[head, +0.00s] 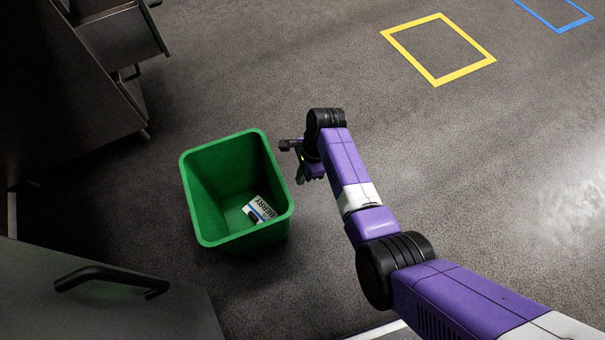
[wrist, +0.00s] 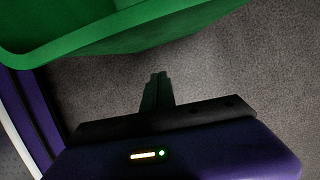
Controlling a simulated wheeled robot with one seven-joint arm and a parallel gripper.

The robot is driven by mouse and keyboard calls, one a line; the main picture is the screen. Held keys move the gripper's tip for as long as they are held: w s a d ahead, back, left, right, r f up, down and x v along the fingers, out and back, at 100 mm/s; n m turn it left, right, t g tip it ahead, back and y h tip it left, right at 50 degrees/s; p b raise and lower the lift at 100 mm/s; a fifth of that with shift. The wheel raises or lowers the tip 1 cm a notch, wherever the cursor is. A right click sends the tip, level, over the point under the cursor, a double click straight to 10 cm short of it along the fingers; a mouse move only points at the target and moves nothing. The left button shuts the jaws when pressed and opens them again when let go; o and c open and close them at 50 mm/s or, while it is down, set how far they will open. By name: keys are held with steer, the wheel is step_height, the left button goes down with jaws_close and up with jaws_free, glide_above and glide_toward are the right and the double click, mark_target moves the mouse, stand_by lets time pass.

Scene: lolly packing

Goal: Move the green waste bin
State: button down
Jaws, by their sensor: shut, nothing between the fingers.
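The green waste bin (head: 213,239) stands upright on the floor left of centre in the head view. A white carton marked BERRY (head: 259,211) lies inside on its bottom. My gripper (head: 299,178) is just right of the bin's right side, shut and empty. In the wrist view the shut fingers (wrist: 158,85) point toward the bin's wall (wrist: 130,40), which fills the top left; I cannot tell whether they touch it.
A yellow floor square (head: 438,80) and a blue one (head: 560,27) are marked at the top right. Dark cabinets with an open drawer (head: 122,40) stand at the top left. A grey front with a black handle (head: 110,276) is at the bottom left. The floor right of my arm is clear.

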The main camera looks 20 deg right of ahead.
steer(key=a+f+b, duration=0.3)
steer(key=a+f, duration=0.1)
steer(key=a, duration=0.1)
steer(key=shift+f+b, duration=0.25)
steer(key=shift+b, duration=0.15)
steer(key=shift+s+a, duration=0.1)
steer(key=shift+s, duration=0.05)
